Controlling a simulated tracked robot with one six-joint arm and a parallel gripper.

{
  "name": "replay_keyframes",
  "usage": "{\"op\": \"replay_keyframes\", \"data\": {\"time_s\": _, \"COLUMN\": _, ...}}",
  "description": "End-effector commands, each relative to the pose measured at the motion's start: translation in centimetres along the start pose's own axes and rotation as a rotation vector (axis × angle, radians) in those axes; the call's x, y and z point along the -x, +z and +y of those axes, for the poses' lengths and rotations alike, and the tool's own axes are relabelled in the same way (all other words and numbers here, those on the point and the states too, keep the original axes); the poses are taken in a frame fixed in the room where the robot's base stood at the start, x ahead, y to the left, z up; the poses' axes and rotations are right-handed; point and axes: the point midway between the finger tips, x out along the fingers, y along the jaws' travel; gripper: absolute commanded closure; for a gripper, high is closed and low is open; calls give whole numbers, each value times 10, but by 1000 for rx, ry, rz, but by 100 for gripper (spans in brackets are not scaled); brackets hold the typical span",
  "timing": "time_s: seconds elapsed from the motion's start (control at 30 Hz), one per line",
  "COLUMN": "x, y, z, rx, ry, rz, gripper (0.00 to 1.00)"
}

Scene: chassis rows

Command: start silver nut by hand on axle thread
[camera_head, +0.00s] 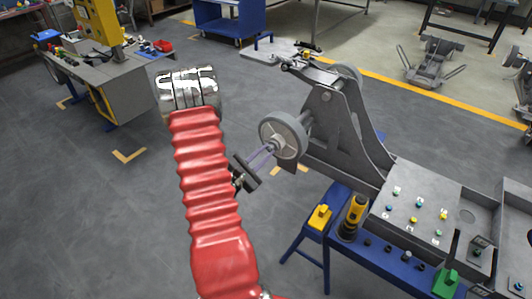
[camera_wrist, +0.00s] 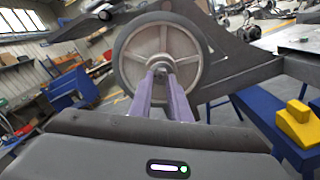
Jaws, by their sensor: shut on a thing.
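My gripper (camera_head: 270,149) reaches toward a grey spoked wheel (camera_head: 291,125) on the side of the grey chassis frame (camera_head: 333,130). In the wrist view its two purple fingers (camera_wrist: 162,74) come together at the wheel's hub and are shut on a small metal piece, the silver nut (camera_wrist: 160,68). The wheel (camera_wrist: 135,62) fills the upper middle of that view, with a dark tyre and pale spokes. The fingertips are in line with the hub. The axle thread is hidden behind the nut and fingers, so I cannot tell whether the nut touches it.
My red-sleeved arm covers the middle left of the head view. A blue bench (camera_head: 345,246) with a grey parts panel (camera_head: 425,207) stands at the right. A yellow block (camera_head: 320,216) lies on the blue stand. Open floor (camera_head: 95,215) is at the left.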

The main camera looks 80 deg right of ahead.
Motion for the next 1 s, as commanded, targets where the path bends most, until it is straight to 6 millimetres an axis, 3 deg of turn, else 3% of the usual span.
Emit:
{"op": "replay_keyframes", "data": {"time_s": 0.27, "x": 0, "y": 0, "z": 1, "rx": 1, "ry": 2, "rz": -1, "gripper": 100}}
{"op": "replay_keyframes", "data": {"time_s": 0.3, "x": 0, "y": 0, "z": 1, "rx": 1, "ry": 1, "rz": -1, "gripper": 81}}
{"op": "replay_keyframes", "data": {"time_s": 0.6, "x": 0, "y": 0, "z": 0, "rx": 2, "ry": 1, "rz": 0, "gripper": 62}}
{"op": "replay_keyframes", "data": {"time_s": 1.0, "x": 8, "y": -1, "z": 0, "rx": 3, "ry": 1, "rz": 2, "gripper": 62}}
